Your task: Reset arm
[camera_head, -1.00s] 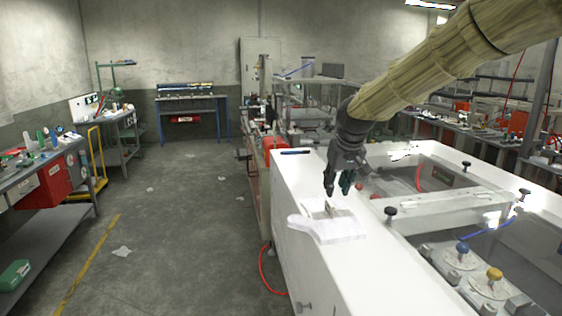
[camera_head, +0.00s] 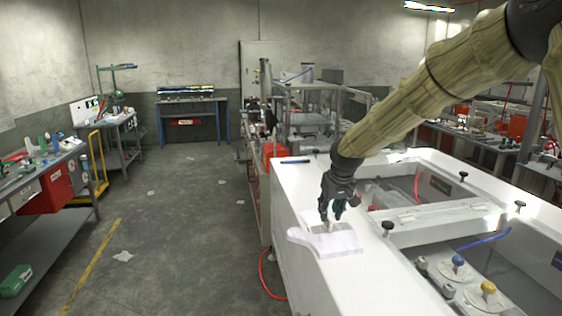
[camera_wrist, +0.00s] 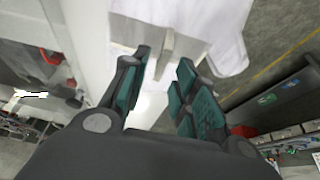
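My gripper (camera_head: 331,217) points down just above a white glove-like piece (camera_head: 335,243) on the white machine top (camera_head: 290,195). In the wrist view, the two dark fingers with green pads are apart, and my gripper (camera_wrist: 163,63) is open. The white piece also shows in the wrist view (camera_wrist: 225,22), beyond the fingertips. A small beige upright tab (camera_wrist: 166,54) on it shows in the gap between the fingertips. I cannot tell whether the fingers touch the tab.
The white machine has recessed bays to the right, with black knobs (camera_head: 388,226), a blue knob (camera_head: 458,261) and a yellow knob (camera_head: 488,287). A dark blue pen-like item (camera_head: 295,161) lies on its far edge. A cluttered bench (camera_head: 45,185) stands left. The floor between is mostly clear.

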